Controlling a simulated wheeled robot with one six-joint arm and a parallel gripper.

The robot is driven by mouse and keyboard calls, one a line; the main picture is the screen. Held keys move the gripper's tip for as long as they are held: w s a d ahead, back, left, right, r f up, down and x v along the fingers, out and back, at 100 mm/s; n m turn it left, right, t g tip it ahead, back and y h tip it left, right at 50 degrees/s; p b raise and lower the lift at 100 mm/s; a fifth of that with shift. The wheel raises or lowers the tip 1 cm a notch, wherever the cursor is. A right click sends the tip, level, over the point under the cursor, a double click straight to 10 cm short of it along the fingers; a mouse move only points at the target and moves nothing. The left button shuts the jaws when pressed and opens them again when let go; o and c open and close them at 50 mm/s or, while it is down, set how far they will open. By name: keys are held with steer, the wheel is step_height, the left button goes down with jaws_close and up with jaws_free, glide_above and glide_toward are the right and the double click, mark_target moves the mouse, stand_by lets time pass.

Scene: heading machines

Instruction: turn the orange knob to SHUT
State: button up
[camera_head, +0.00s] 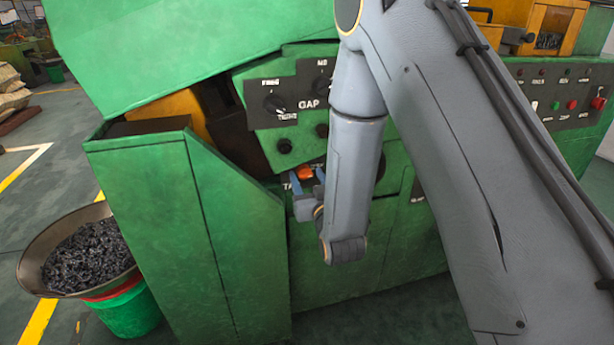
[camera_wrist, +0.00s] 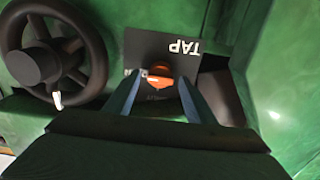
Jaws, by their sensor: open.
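The orange knob (camera_head: 305,172) is on the green machine's front, partly hidden by my gripper and arm. In the wrist view the orange knob (camera_wrist: 158,80) sits on a dark plate (camera_wrist: 150,48) lettered TAP, which appears upside down. My gripper (camera_head: 305,182) is open, its two blue fingers (camera_wrist: 160,92) reaching toward the knob, one on each side. I cannot tell whether the fingers touch it. Lettering below the knob in the wrist view is too small to read, so its setting is unclear.
A black handwheel (camera_wrist: 55,62) stands close to the left in the wrist view. The GAP panel (camera_head: 290,100) with black knobs is above my gripper. A green guard (camera_head: 190,235) juts out to the left. A pan of dark parts (camera_head: 88,255) rests on a green bucket (camera_head: 130,308).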

steer(key=shift+w+a, duration=0.1)
steer(key=shift+w, duration=0.25)
steer(key=c, duration=1)
steer(key=shift+c, duration=0.2)
